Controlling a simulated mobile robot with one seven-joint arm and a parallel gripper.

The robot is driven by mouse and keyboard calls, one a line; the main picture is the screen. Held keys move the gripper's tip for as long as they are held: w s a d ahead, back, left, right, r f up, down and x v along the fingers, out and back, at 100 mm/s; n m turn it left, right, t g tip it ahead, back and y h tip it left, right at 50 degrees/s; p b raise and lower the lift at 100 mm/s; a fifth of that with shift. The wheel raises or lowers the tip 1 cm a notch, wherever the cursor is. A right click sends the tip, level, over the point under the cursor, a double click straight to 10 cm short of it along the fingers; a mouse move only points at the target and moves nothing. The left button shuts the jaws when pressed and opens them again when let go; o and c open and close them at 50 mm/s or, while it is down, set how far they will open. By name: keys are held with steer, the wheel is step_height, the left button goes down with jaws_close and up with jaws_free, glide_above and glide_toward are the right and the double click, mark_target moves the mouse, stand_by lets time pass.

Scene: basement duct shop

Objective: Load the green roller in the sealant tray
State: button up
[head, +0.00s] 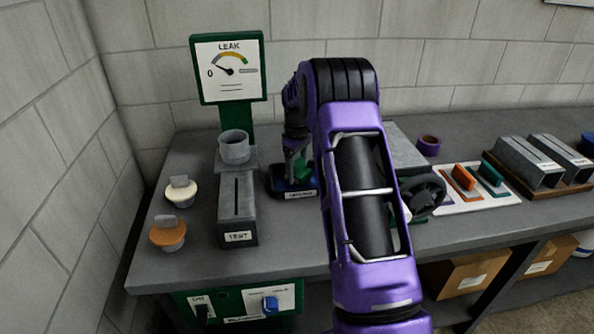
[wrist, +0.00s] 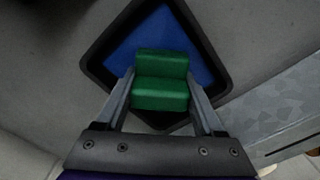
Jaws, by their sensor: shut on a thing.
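The green roller (wrist: 160,96) is between the two grey fingers of my gripper (wrist: 160,76) in the wrist view. It shows as two green block-like parts, and the fingers are shut on it. The sealant tray (wrist: 165,25) is directly behind the roller in that view, with a blue inside and a black rim. In the head view the tray (head: 276,189) sits on the bench under my gripper (head: 299,163), and a little of the green roller (head: 303,169) shows. My arm and gripper hide part of the tray. Whether the roller touches the blue is not clear.
A grey duct test stand (head: 238,210) and a leak gauge (head: 228,68) are left of the tray. White and orange capped plugs (head: 168,236) stand farther left. A black handwheel (head: 427,193), a white tool board (head: 447,202) and grey duct pieces (head: 525,162) are to the right.

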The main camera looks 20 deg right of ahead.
mark_target(297, 161)
steer(key=shift+f, duration=0.6)
stand_by(1.3)
steer(key=shift+r+p, duration=0.55)
steer(key=shift+r, duration=3)
